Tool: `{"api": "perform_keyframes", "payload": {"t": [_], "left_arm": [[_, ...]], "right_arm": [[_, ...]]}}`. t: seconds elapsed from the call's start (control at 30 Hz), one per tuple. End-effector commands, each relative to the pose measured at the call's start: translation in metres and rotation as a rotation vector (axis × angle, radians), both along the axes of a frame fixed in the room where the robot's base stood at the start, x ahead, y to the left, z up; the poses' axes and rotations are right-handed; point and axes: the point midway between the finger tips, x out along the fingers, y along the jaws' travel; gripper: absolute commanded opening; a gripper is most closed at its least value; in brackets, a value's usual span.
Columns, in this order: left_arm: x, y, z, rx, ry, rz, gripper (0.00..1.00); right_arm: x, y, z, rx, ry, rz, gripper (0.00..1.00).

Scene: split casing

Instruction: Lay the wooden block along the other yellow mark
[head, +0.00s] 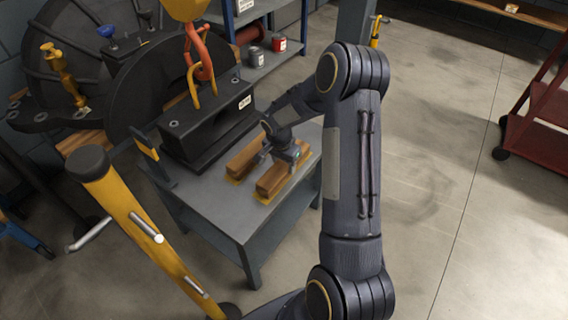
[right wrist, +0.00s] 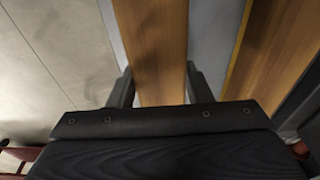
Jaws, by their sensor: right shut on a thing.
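Two wooden blocks lie side by side over the small grey table (head: 215,205). My right gripper (head: 285,156) is shut on the block nearer the table's right edge (head: 271,185); in the right wrist view this held block (right wrist: 155,45) runs between the two fingers (right wrist: 160,88). Yellow of a mark (head: 263,199) shows at the held block's near end. Whether the block touches the table is unclear. The other block (head: 243,161) lies to the left, with a yellow mark (head: 231,181) showing at its near end; it also shows in the right wrist view (right wrist: 272,45). My left gripper is not in view.
A dark casing (head: 208,125) with a hook (head: 197,70) above it stands at the table's back left. A yellow post (head: 135,215) rises at the front left. A shelf with cans (head: 279,43) is behind. Open floor (head: 430,190) lies right of the table.

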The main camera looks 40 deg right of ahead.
Motion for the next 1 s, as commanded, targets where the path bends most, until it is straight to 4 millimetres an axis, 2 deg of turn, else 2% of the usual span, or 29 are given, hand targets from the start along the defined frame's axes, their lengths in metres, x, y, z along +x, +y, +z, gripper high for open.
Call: {"api": "perform_keyframes", "payload": {"t": [0.23,0.27,0.4,0.67,0.77,0.87,1.0], "left_arm": [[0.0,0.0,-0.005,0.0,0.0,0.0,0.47],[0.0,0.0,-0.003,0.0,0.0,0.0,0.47],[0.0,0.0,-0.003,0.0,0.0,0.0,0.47],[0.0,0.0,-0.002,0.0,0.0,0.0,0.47],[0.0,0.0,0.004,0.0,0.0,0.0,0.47],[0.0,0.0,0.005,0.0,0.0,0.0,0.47],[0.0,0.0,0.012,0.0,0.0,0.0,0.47]], "right_arm": [[0.0,0.0,-0.004,-0.001,-0.001,0.001,0.12],[0.0,0.0,-0.002,-0.001,0.0,0.001,0.49],[0.0,0.0,-0.002,0.0,0.0,0.001,0.67],[0.0,0.0,-0.002,0.0,0.0,0.0,0.67],[0.0,0.0,0.004,0.0,0.0,0.0,0.67],[0.0,0.002,0.017,-0.002,-0.003,0.001,0.67],[0.0,0.006,0.047,-0.003,-0.006,0.002,0.67]]}}
